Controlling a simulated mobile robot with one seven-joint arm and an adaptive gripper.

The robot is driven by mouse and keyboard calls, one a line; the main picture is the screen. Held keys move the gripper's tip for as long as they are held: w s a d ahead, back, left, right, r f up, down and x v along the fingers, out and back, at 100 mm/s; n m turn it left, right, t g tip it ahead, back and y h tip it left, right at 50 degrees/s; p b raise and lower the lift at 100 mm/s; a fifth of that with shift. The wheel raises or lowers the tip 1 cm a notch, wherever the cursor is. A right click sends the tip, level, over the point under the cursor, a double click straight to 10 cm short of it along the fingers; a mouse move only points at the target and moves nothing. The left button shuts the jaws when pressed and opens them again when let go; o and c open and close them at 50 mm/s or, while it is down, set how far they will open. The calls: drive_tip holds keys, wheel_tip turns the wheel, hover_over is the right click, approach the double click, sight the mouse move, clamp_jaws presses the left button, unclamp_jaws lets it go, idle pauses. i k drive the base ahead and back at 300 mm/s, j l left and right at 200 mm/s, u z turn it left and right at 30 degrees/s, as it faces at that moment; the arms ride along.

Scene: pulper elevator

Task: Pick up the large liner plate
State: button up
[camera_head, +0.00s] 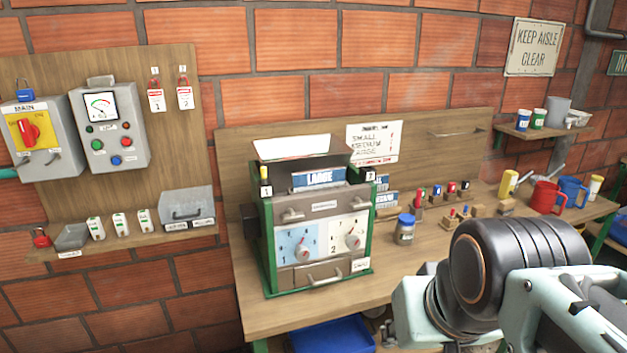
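A blue plate lettered LARGE (320,178) shows in the upper front of the green-sided machine (314,207), below its pale top. I take it as the large liner plate; how it is held there is too small to tell. More blue labelled plates (386,199) stand on the bench just right of the machine, partly hidden by it; one seems to read MEDIUM. My arm (480,275), mint and black, fills the lower right, well to the right of the machine and nearer the camera. No gripper fingertips can be made out.
The wooden bench (275,318) also bears a blue-lidded jar (405,229), small coloured items on blocks (452,190), and red (545,197) and blue mugs. A blue bin (330,337) sits below. A control board (112,120) hangs left. Bench front is mostly clear.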

sight(303, 182)
drive_tip(key=i+l, duration=0.4)
drive_tip(key=i, duration=0.2)
drive_tip(key=i+l, duration=0.4)
drive_tip(key=i, duration=0.2)
drive_tip(key=i+l+u, duration=0.1)
drive_tip(key=u, duration=1.05)
